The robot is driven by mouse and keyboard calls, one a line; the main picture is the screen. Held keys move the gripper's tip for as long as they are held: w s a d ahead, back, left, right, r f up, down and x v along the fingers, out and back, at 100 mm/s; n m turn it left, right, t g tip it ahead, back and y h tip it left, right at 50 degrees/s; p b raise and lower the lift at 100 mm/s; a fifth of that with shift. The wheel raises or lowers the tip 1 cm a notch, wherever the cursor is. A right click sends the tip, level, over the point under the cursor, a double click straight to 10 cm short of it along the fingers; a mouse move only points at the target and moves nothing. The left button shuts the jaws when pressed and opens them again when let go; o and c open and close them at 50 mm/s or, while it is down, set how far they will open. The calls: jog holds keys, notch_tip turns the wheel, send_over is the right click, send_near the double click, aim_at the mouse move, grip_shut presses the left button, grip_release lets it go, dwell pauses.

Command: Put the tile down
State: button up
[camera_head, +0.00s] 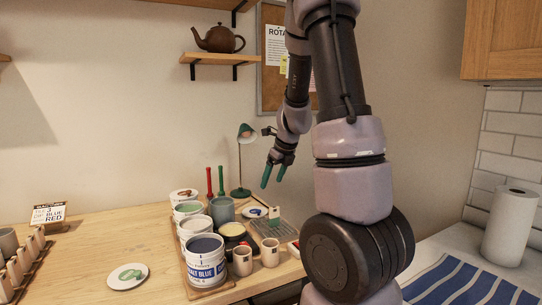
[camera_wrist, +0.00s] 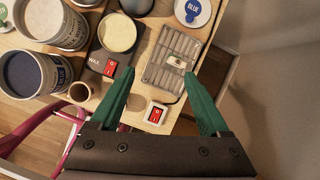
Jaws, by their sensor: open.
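My gripper (camera_head: 272,176) is open, its green fingers pointing down, above the right part of the table. In the wrist view its fingers (camera_wrist: 159,85) are spread wide with nothing between them. A small pale piece that looks like the tile (camera_head: 274,213) stands at the grey ribbed case in the head view. In the wrist view the likely tile (camera_wrist: 177,62) is on the case (camera_wrist: 158,72), beyond the fingertips and apart from them. I cannot tell for certain that it is the tile.
Large glaze tubs (camera_head: 205,262) and two small cups (camera_head: 269,251) crowd the table left of the case. A red-switched box (camera_wrist: 155,113) lies near the table edge. A green lamp (camera_head: 240,190) stands behind. A wooden rack (camera_head: 30,262) holds several pale pieces at far left.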

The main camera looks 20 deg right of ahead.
jog(key=s+a+r+n+t+y, duration=0.1)
jog(key=s+a+r+n, duration=0.4)
jog(key=r+n, duration=0.2)
jog(key=s+a+r+n+y, duration=0.1)
jog(key=s+a+r+n, duration=0.35)
jog(key=r+n, duration=0.3)
jog(key=s+a+r+n, duration=0.1)
jog(key=s+r+n, duration=0.1)
jog(key=s+n, duration=0.4)
jog(key=s+a+r+n+t+h, duration=0.1)
jog(key=s+a+r+n, duration=0.1)
jog(key=s+n, duration=0.5)
jog(key=shift+r, duration=0.1)
